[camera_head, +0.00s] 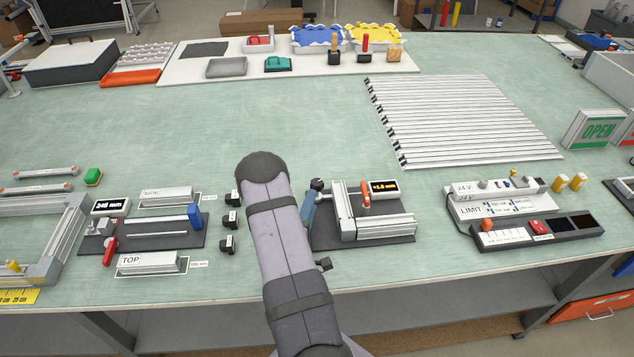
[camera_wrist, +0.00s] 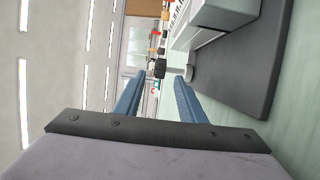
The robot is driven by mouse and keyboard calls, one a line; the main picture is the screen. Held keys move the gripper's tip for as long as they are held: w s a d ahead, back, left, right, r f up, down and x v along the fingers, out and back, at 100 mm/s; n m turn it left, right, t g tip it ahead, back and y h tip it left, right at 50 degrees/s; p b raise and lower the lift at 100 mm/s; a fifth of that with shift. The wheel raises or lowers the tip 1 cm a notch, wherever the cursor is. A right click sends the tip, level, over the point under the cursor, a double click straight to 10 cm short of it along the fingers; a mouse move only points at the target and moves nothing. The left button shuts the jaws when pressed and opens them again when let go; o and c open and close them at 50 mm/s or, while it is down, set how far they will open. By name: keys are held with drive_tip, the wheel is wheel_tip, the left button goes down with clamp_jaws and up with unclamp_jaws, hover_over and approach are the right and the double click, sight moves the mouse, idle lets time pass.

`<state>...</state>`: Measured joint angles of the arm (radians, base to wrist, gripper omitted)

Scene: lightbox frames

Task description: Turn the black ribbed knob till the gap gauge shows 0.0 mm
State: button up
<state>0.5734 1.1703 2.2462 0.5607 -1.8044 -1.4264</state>
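The corner fixture, a dark base (camera_head: 385,237) with silver rails, stands right of my arm. Its gap gauge (camera_head: 384,186) has small amber digits that look like +1.8 mm. A black knob (camera_head: 318,184) is at the fixture's upper left corner; its ribs are too small to make out. In the wrist view a black knob (camera_wrist: 160,67) shows ahead, between the blue fingertips in the picture. My gripper (camera_wrist: 160,80) is open, with nothing between its fingers. In the head view, part of a blue finger (camera_head: 309,209) shows beside the fixture's left side; my arm hides the rest.
A red-orange lever (camera_head: 366,194) stands on the fixture beside the gauge. Several small black blocks (camera_head: 230,220) stand left of my arm. Silver profiles (camera_head: 460,120) lie behind, to the right. A black control strip (camera_head: 540,232) lies farther right.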

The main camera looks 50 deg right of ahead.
sight(317, 184)
drive_tip(key=p+x, duration=0.3)
drive_tip(key=x, duration=0.5)
drive_tip(key=shift+w+d, duration=0.2)
drive_tip(key=shift+d, duration=0.1)
clamp_jaws()
